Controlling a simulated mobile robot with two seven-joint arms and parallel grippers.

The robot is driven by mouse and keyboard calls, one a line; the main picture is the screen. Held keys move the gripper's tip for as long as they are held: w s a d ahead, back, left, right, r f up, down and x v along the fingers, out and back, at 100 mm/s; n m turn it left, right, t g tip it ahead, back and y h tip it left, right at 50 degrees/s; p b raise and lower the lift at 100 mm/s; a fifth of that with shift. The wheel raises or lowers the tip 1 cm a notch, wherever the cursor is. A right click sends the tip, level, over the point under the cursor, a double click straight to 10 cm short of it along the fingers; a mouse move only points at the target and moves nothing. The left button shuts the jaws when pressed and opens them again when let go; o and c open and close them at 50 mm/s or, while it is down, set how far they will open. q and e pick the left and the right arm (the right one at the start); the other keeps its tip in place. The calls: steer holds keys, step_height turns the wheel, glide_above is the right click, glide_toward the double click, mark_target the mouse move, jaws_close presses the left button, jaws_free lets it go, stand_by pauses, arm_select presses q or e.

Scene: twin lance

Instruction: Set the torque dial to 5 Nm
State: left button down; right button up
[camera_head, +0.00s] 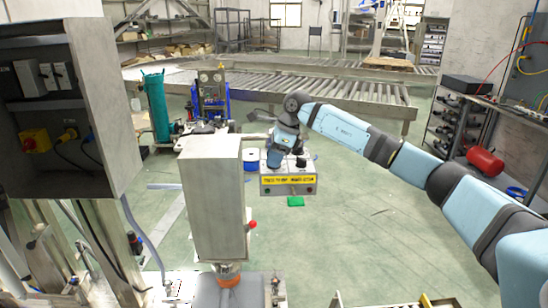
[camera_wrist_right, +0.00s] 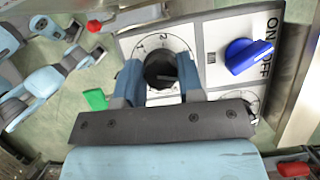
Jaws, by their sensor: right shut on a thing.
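The control box (camera_head: 290,188) with a yellow label strip stands beyond the grey column in the head view. My right gripper (camera_head: 283,152) is over its top. In the right wrist view my right gripper (camera_wrist_right: 158,80) is shut on a black dial knob (camera_wrist_right: 160,66), one finger on each side. The knob sits in a round white dial face (camera_wrist_right: 150,42) with printed marks. The gripper hides part of the face, and I cannot read the setting. My left gripper is not in view.
A blue ON/OFF knob (camera_wrist_right: 246,56) sits right of the dial. Another dial (camera_wrist_right: 250,108) is partly hidden below it. A grey column (camera_head: 212,195) with a red ball lever (camera_head: 252,224) stands in front left. A green block (camera_head: 295,201) shows just below the box.

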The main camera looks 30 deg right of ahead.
steer(key=m+h, duration=0.1)
steer(key=m, duration=0.1)
steer(key=m+t, duration=0.1)
steer(key=m, duration=0.2)
steer(key=shift+m+h, duration=0.3)
steer(key=shift+h, duration=0.1)
steer(key=m+h, duration=0.1)
steer(key=m, duration=0.1)
steer(key=m+t+h+b, duration=0.1)
steer(key=m, duration=0.2)
steer(key=shift+m, duration=0.3)
steer(key=o, duration=0.9)
steer(key=shift+r, duration=0.15)
steer(key=b+v, duration=0.1)
steer(key=v, duration=1.2)
steer(key=shift+s+a+r, duration=0.1)
steer(key=shift+r, duration=0.2)
